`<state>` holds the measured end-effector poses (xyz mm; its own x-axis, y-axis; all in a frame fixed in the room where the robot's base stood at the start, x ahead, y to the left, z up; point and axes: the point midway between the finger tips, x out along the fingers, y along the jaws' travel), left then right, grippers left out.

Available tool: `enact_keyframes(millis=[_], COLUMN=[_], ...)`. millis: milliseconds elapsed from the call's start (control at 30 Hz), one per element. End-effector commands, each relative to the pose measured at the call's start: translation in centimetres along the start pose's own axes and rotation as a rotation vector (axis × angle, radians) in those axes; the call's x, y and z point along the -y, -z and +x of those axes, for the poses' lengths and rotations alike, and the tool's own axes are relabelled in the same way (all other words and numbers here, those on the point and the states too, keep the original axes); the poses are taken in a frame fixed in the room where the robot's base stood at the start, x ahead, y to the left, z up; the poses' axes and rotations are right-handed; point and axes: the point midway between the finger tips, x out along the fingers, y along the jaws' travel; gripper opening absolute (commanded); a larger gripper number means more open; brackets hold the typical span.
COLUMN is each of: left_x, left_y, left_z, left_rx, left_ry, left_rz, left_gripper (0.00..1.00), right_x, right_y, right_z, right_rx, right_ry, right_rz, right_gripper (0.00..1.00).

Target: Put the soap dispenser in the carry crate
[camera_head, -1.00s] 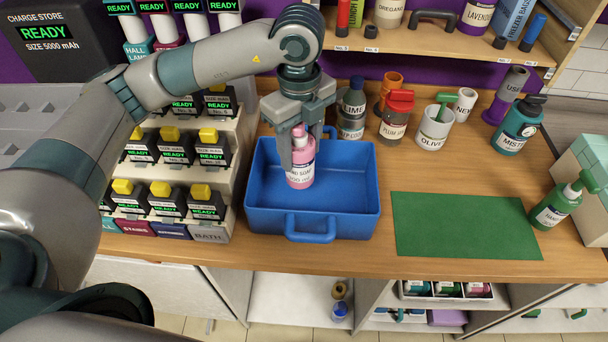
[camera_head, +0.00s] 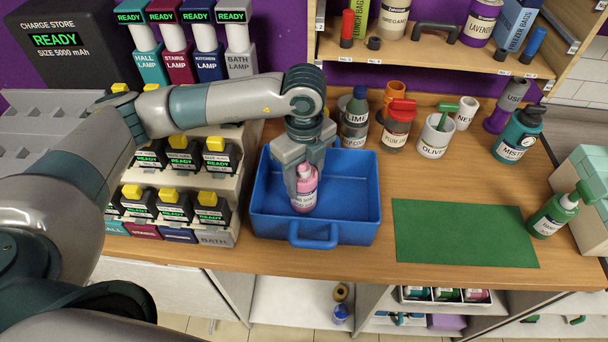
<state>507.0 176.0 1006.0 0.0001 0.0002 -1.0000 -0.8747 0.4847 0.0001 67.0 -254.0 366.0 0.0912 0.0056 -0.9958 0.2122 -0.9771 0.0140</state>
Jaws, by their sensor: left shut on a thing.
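The pink soap dispenser (camera_head: 305,194) with its white label is inside the blue carry crate (camera_head: 348,232), in the left half. It stands about upright, low between the crate walls. I cannot tell whether its base touches the crate floor. My left gripper (camera_head: 302,182) comes down from above and is shut on the dispenser near its top. The fingers hide part of the dispenser. The right gripper is not in view.
A green mat (camera_head: 464,232) lies right of the crate. A green pump bottle (camera_head: 552,213) stands at the right.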

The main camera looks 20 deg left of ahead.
Motion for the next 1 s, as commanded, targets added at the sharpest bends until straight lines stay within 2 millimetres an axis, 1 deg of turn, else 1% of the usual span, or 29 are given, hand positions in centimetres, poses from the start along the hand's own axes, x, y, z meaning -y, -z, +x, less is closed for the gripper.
enact_keyframes(millis=[267, 433, 467, 500, 533, 833, 1000], left_x=[0.00, 0.00, 0.00, 0.00, -0.01, 0.00, 0.00], left_y=[-0.02, 0.00, -0.01, -0.01, -0.01, -0.01, -0.02], left_z=[0.21, 0.66, 0.54, 0.49, 0.49, 0.45, -0.03], left_rx=[0.000, 0.000, 0.000, 0.000, 0.000, 0.000, 0.000], left_ry=[0.000, 0.000, 0.000, 0.000, 0.000, 0.000, 0.000], left_rz=[0.000, 0.000, 0.000, 0.000, 0.000, 0.000, 0.000], left_gripper=[0.24, 0.24, 0.51, 0.61, 0.65, 0.65, 0.65], right_x=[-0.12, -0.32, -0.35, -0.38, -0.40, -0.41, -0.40], right_y=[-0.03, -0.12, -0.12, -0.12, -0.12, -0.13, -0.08], right_z=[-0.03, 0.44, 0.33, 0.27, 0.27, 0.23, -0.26], right_rx=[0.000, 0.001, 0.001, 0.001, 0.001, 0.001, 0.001], right_ry=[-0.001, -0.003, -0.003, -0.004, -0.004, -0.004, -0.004], right_rz=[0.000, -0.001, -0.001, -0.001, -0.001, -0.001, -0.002], right_gripper=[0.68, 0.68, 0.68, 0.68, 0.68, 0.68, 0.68])
